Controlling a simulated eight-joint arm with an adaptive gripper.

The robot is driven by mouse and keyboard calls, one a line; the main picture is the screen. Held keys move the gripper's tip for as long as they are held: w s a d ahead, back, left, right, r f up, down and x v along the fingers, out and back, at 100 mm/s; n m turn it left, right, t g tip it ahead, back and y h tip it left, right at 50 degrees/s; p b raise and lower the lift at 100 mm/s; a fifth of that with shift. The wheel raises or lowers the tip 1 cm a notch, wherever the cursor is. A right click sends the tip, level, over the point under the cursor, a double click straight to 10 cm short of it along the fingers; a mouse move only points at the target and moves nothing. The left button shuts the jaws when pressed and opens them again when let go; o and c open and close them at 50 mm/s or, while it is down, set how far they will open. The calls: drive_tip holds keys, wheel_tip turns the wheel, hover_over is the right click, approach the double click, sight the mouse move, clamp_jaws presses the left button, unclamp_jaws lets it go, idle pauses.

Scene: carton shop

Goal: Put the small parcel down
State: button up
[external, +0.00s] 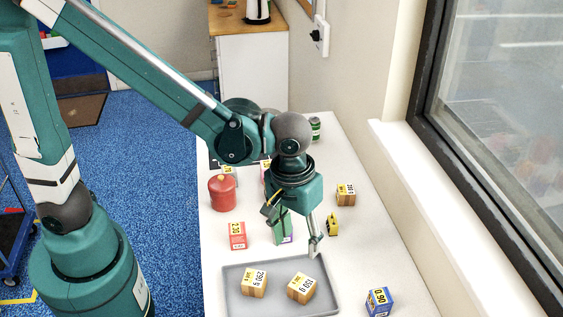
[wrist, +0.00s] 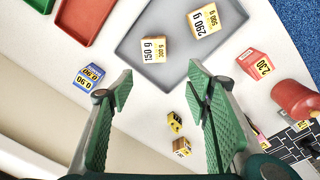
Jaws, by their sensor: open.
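Two brown parcels with weight labels sit apart on the grey tray (external: 274,296). One parcel (external: 301,288) reads 150 g; it also shows in the wrist view (wrist: 154,48). The other parcel (external: 254,283) reads 290 g and shows in the wrist view too (wrist: 204,21). The 150 g one looks slightly smaller. My gripper (external: 298,243) is open and empty, above the table just behind the tray.
A red carton (external: 238,236), a red canister (external: 222,192), a blue carton (external: 379,302), a small yellow object (external: 332,224) and another brown parcel (external: 346,194) stand around on the white table. A red tray (wrist: 87,18) lies near the grey one. The wall and window are at the right.

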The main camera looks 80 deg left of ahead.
drive_tip(key=s+a+r+m+t, duration=0.6)
drive_tip(key=s+a+r+m, duration=0.2)
drive_tip(key=s+a+r, duration=0.5)
drive_tip(key=shift+s, duration=0.8)
